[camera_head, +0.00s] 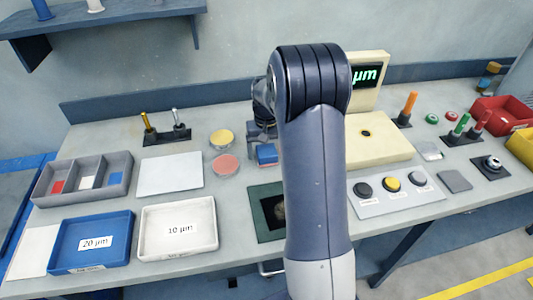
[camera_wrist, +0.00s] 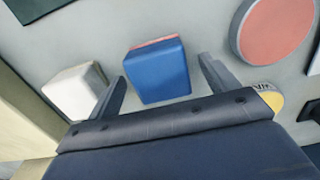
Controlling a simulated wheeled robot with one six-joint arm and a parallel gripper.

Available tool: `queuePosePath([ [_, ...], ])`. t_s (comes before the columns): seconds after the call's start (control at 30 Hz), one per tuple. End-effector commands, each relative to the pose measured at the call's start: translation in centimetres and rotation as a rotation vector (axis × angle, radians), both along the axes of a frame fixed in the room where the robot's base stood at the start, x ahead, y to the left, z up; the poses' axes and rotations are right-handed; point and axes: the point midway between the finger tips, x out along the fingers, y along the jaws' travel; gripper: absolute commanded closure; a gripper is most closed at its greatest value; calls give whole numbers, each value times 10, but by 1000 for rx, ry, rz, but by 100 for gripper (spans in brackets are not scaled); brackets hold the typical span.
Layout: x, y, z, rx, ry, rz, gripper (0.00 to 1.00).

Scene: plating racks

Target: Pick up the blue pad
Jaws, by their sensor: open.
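The blue pad (camera_wrist: 158,74) shows in the wrist view as a blue block with a thin red layer along its far edge. It lies on the grey table. It also shows in the head view (camera_head: 267,157), just left of my arm. My gripper (camera_wrist: 163,70) is open, with one finger on each side of the pad in the picture and gaps on both sides. The gripper (camera_head: 262,134) is seen from behind in the head view, partly hidden by my arm. How far the fingertips are above the pad cannot be told.
A white block (camera_wrist: 75,92) lies beside my left finger in the wrist view. A red disc (camera_head: 224,165) and a yellow disc (camera_head: 221,138) are left of the pad. A dark green mat (camera_head: 265,196) lies in front. A cream device (camera_head: 372,150) stands right.

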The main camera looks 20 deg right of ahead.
Motion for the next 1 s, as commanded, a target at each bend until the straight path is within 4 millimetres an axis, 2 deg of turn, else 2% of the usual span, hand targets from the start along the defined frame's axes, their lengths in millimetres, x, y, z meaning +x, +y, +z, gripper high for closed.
queuePosePath([
  [0.13,0,0,-11,0,1,0,18],
  [0.37,0,0,-11,0,0,0,20],
  [1.0,0,0,-10,0,-1,0,71],
])
